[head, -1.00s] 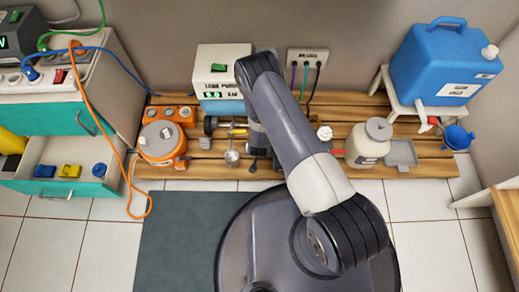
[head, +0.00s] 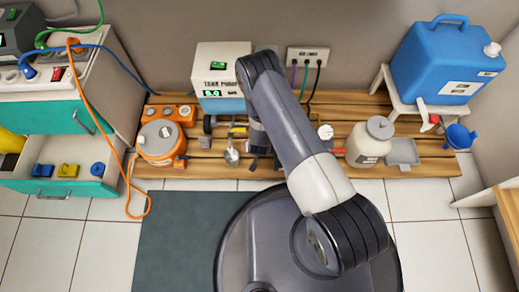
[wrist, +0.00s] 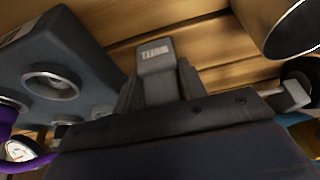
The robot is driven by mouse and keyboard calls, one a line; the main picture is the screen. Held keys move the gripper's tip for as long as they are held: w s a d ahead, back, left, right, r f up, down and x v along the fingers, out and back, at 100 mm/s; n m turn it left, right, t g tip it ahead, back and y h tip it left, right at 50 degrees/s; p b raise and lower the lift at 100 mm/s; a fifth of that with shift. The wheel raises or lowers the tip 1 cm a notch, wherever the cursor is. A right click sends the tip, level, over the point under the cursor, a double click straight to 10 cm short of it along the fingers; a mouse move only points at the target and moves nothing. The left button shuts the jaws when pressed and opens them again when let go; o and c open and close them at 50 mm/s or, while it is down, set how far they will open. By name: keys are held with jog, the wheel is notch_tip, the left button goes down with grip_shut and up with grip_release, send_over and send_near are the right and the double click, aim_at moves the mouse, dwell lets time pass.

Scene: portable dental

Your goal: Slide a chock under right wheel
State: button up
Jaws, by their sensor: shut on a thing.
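The pump box (head: 222,78), white above and blue below with a green display, stands on the wooden slats against the wall. A black wheel (head: 207,124) shows at its lower left; my arm hides the area by its lower right, so I cannot make out a right wheel there. My gripper (wrist: 158,88) is shut on a small grey block with a label (wrist: 156,60), probably the chock, held close above the slats. In the head view my gripper (head: 259,142) is dark and partly covered by my arm. A dark wheel-like round (wrist: 300,72) shows at the right of the wrist view, with a grey block (wrist: 288,97) beside it.
A silver round-ended item (head: 232,156) lies left of my gripper. An orange device (head: 161,140) is farther left. A cream jar (head: 368,145) and grey tray (head: 402,151) sit right. A blue-grey body with round ports (wrist: 60,85) is close in the wrist view.

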jog(key=shift+w+b, duration=0.6)
jog(key=shift+w, duration=1.1)
jog(key=o, duration=1.2)
jog(key=shift+c, duration=0.2)
jog(key=shift+s, duration=0.15)
jog(key=shift+s+b, duration=0.35)
jog(key=shift+s, duration=1.95)
notch_tip(320, 180, up, 5)
jog(key=p, duration=0.3)
